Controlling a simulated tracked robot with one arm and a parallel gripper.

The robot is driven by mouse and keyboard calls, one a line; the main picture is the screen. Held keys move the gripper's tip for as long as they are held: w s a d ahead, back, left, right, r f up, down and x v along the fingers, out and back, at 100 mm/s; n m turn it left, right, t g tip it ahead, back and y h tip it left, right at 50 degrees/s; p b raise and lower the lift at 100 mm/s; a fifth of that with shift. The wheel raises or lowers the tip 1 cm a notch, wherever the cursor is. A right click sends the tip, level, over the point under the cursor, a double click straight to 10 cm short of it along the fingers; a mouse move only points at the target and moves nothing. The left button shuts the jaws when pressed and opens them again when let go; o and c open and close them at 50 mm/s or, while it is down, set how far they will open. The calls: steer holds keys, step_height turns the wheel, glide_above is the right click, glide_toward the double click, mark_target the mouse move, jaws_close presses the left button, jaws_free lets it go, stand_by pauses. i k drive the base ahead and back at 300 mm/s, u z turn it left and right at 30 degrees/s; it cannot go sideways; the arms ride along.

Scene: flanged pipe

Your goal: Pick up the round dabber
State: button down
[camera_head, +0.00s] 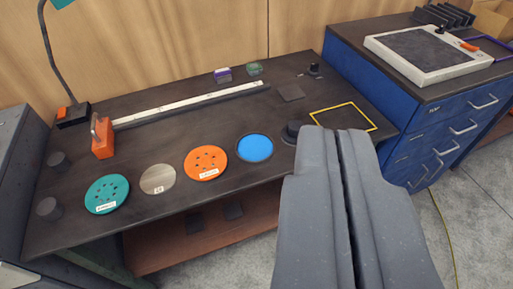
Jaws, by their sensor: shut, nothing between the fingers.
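A dark round piece with a raised knob (291,132), which looks like the round dabber, sits on the dark workbench (215,112) near its front edge, right of the blue disc (255,148). Its right side is close to my gripper's left finger in the picture and may be partly hidden by it. My gripper (345,133) fills the lower right of the view. Its two grey fingers are shut together with nothing between them. I cannot tell how high the fingertips are above the bench.
Orange (206,162), grey (158,179) and teal (106,194) discs line the front of the bench. A yellow-outlined square (343,117) lies beyond my fingertips. A long white straightedge (190,103) lies behind. A blue drawer cabinet (400,110) stands right. A small dark knobbed item (314,71) stands far back.

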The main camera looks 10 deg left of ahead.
mark_target(290, 133)
steer(key=u, duration=0.35)
steer(key=i, duration=1.35)
steer(key=z, duration=0.55)
